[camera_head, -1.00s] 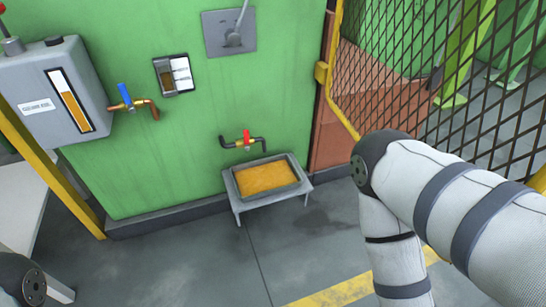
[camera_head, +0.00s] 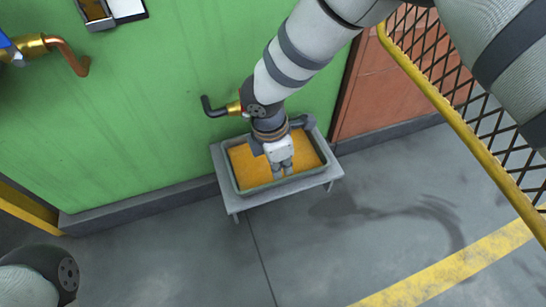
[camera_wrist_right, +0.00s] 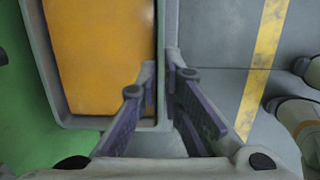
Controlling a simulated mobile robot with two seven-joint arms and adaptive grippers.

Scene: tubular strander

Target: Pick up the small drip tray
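The small drip tray (camera_head: 318,133) is a grey rectangular pan of orange-brown liquid, on a low grey stand against the green wall. My right gripper (camera_head: 283,172) points down over its front part and hides some of the liquid. In the right wrist view, the tray's grey rim (camera_wrist_right: 160,22) runs toward the gap between the two fingers of the right gripper (camera_wrist_right: 162,68). One finger is on the liquid side and the other on the outer side. The fingers stand apart; contact with the rim cannot be made out. My left gripper is out of view.
The grey stand (camera_head: 234,207) is under the tray. A pipe with a tap (camera_head: 215,107) comes out of the wall just above it, close to my right arm. A yellow-framed mesh fence (camera_head: 440,100) stands at right. The floor in front is clear.

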